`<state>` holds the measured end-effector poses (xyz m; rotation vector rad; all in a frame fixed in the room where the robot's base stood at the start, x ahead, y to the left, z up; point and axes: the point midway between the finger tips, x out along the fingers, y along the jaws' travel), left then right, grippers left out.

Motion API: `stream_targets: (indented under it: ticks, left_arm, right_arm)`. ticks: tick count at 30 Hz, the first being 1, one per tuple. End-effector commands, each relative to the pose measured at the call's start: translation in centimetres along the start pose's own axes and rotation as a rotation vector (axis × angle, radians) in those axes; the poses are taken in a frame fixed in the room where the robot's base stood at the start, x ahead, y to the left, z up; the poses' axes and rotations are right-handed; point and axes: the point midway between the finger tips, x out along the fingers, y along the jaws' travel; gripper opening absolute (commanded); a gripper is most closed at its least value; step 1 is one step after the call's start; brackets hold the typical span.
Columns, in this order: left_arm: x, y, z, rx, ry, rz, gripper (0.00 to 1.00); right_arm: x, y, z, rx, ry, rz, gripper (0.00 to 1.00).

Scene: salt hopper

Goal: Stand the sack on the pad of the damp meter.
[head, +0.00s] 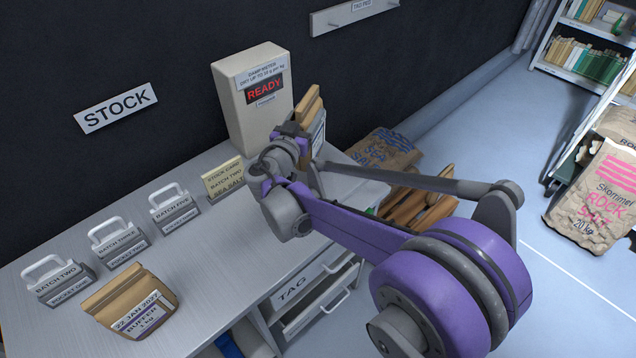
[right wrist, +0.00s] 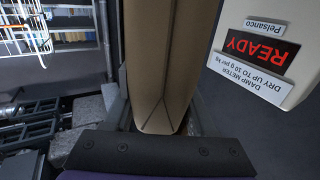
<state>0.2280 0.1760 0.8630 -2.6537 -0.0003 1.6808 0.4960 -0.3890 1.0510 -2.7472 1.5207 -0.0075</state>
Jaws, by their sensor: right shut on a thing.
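The damp meter (head: 262,95), a cream box with a red READY display, stands at the back of the bench; its READY face also shows in the right wrist view (right wrist: 262,50). My right gripper (head: 303,132) is shut on a brown paper sack (head: 309,104), held upright just right of the meter's face. In the right wrist view the sack (right wrist: 165,60) fills the space between the fingers, apart from the meter's face. The pad is hidden, and whether the sack touches anything below cannot be told. My left gripper is not in view.
On the bench (head: 225,235) stand a second sack labelled BUFFER (head: 130,303), several grey batch blocks with handles (head: 175,212), and a stock card (head: 223,179). Open drawers (head: 315,300) are below. Large salt sacks (head: 385,155) lie beyond the bench's right end.

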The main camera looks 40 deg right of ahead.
Motion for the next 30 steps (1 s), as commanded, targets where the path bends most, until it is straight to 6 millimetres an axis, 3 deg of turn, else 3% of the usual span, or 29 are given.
stream_targets:
  ticks: [4,7,15,23,30]
  left_arm:
    - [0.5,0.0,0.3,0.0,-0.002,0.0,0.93]
    - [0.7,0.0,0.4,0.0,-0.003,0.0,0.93]
    - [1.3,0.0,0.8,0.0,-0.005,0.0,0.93]
    - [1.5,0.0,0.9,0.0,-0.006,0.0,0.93]
    - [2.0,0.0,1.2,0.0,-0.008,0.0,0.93]
  right_arm:
    - [0.8,1.8,-1.1,-0.004,-0.001,0.065,0.0]
    - [1.0,2.2,-0.7,-0.005,-0.001,0.082,0.0]
    - [1.0,2.3,3.5,-0.005,-0.001,0.084,0.0]
    - [0.9,2.3,5.2,-0.005,-0.001,0.083,0.0]
    - [0.9,2.3,8.1,-0.005,-0.001,0.083,0.0]
